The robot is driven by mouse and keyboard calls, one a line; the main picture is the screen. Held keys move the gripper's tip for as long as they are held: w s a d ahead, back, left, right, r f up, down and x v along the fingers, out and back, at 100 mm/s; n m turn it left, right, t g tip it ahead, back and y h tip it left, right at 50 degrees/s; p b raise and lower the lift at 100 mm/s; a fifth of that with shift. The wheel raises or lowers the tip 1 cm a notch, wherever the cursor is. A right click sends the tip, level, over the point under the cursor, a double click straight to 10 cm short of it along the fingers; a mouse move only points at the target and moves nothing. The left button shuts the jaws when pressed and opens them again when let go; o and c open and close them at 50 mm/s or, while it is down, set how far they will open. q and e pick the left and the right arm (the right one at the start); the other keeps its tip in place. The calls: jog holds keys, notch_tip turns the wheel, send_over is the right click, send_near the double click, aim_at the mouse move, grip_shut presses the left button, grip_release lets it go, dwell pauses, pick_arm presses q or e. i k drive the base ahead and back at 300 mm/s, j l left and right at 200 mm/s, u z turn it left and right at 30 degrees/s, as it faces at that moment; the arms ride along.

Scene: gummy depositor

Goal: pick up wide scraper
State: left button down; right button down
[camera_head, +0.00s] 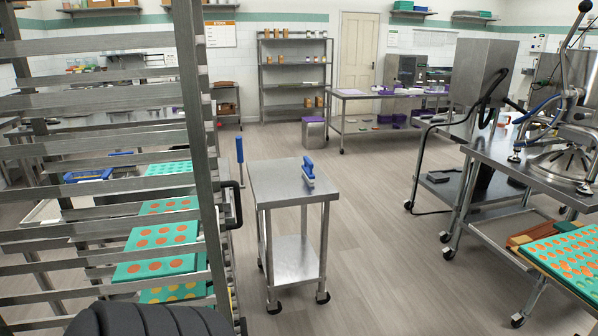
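A blue-handled tool (308,168) that looks like the wide scraper lies on the top of a small steel cart (270,185), near its right edge. A pale or metal lower edge shows under the blue handle, but it is too small to make out clearly. A second tool with an upright blue handle (239,150) shows between the rack and the cart; its lower part is hard to tell. Neither of my grippers is in view.
A tall steel rack (190,120) with teal gummy moulds (160,240) fills the left. A steel table (490,160) with a machine stands at the right, with an orange-dotted teal mould (572,262) below it. The floor (385,250) right of the cart is clear.

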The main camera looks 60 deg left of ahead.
aim_at(308, 166)
jog(key=u, duration=1.75)
jog(key=z, duration=1.7)
jog(key=u, duration=1.65)
jog(key=i+l+u, duration=0.15)
jog(key=l, duration=0.15)
jog(key=i+l+u, duration=0.15)
jog(key=l, duration=0.2)
jog(key=i+l+u, duration=0.1)
jog(key=l, duration=0.25)
jog(key=i+l+u, duration=0.15)
jog(key=l, duration=0.25)
jog(key=i+l+u, duration=0.15)
jog(key=l, duration=0.2)
